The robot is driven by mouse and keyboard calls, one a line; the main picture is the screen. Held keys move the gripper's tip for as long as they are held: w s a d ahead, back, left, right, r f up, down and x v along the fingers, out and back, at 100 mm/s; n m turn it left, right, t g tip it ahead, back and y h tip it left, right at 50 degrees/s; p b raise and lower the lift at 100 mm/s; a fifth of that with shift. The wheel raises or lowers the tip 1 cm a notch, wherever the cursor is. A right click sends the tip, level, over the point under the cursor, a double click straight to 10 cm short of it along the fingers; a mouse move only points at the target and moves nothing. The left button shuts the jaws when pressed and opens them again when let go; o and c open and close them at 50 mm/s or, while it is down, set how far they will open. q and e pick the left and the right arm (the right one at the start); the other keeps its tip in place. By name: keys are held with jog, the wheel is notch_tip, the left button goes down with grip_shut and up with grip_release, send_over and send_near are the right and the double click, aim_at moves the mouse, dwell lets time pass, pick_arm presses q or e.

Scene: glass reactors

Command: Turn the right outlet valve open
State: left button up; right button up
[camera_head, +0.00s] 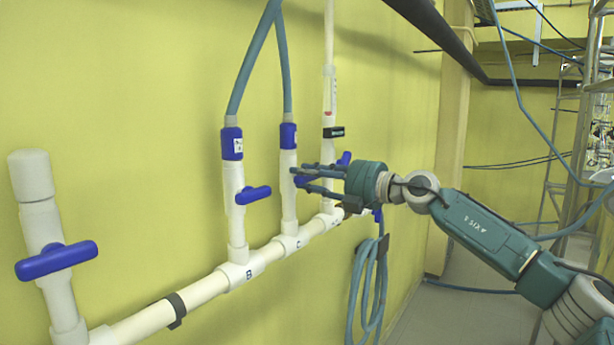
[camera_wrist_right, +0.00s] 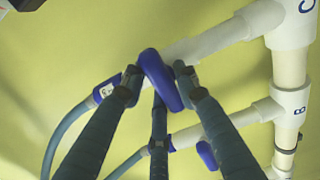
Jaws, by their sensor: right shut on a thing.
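The right outlet valve is on the white upright pipe marked C, and its blue handle (camera_head: 300,181) is partly hidden by my fingers. My right gripper (camera_head: 310,179) reaches in from the right and is shut on this handle. In the right wrist view the handle (camera_wrist_right: 162,80) sits between the fingertips of my right gripper (camera_wrist_right: 158,82). There it lies roughly crosswise to its pipe (camera_wrist_right: 210,42). My left gripper is not in view.
Valve B's blue handle (camera_head: 254,194) is to the left, and another blue handle (camera_head: 57,260) is at far left. A white horizontal pipe (camera_head: 200,291) joins them along the yellow wall. A coiled hose (camera_head: 367,280) hangs below my right gripper.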

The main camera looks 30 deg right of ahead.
jog(key=shift+r+n, duration=0.1)
jog(key=shift+n, duration=0.2)
jog(key=n, duration=0.2)
jog(key=shift+a+n, duration=0.1)
jog(key=shift+n, duration=0.3)
jog(key=n, duration=0.7)
jog(key=n+b, duration=0.1)
jog(key=n, duration=0.1)
jog(key=shift+s+a+f+n, duration=0.1)
jog(key=shift+a+f+n, duration=0.1)
jog(key=shift+n, duration=0.2)
jog(key=shift+f+n+b, duration=0.1)
jog(key=shift+n+b, duration=0.6)
jog(key=shift+n, duration=1.3)
jog(key=o, duration=1.1)
